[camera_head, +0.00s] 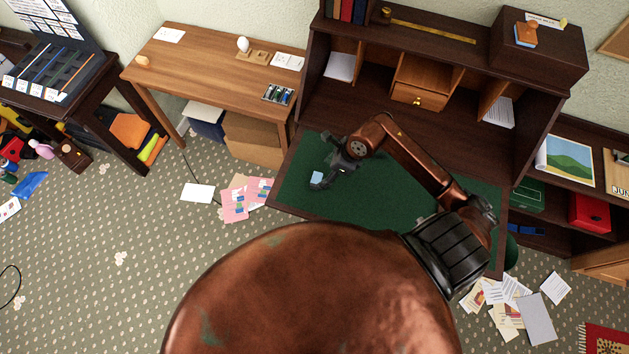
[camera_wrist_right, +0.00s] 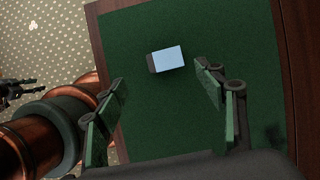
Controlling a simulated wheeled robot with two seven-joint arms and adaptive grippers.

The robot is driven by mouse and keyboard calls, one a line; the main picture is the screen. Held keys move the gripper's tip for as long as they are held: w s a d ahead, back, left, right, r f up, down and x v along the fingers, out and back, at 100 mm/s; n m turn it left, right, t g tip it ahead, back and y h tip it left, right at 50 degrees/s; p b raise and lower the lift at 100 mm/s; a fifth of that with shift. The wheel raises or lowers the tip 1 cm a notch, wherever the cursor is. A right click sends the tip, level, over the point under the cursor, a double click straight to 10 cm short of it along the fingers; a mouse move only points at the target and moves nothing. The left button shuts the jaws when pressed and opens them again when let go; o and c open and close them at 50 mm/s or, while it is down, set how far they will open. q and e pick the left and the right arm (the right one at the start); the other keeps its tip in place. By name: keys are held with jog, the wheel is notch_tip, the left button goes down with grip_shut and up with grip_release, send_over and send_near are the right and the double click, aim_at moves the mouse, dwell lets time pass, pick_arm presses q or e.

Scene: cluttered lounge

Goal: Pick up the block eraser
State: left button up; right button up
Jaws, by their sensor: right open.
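A small light blue block with a dark end, which looks like the block eraser (camera_wrist_right: 168,59), lies on the green desk surface (camera_wrist_right: 130,30). In the head view the eraser (camera_head: 316,177) is near the desk's left side, partly covered by a dark finger. My right gripper (camera_head: 323,160) is over the desk. In the right wrist view my right gripper (camera_wrist_right: 160,82) has its two green-padded fingers wide apart, with nothing between them. The eraser shows beyond the fingertips. Dark fingers at the left edge of the wrist view may be my left gripper (camera_wrist_right: 16,92); their state is unclear.
The dark hutch with a small drawer (camera_head: 417,95) rises behind the desk surface. A wooden table (camera_head: 205,65) stands to the left. Papers (camera_head: 235,204) lie on the floor at the desk's left. The green surface around the eraser is clear.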

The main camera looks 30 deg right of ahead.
aim_at(316, 179)
jog(key=x, duration=0.3)
jog(key=shift+s+f, duration=0.1)
jog(key=shift+f, duration=0.5)
jog(key=shift+w+d+x, duration=0.15)
jog(key=shift+x, duration=1.05)
jog(key=shift+w+d+x, duration=0.15)
jog(key=shift+x, duration=1)
pick_arm(q)
jog(key=shift+w+f, duration=0.45)
jog(key=shift+w, duration=0.2)
pick_arm(e)
jog(key=shift+c, duration=0.5)
jog(key=c, duration=1.1)
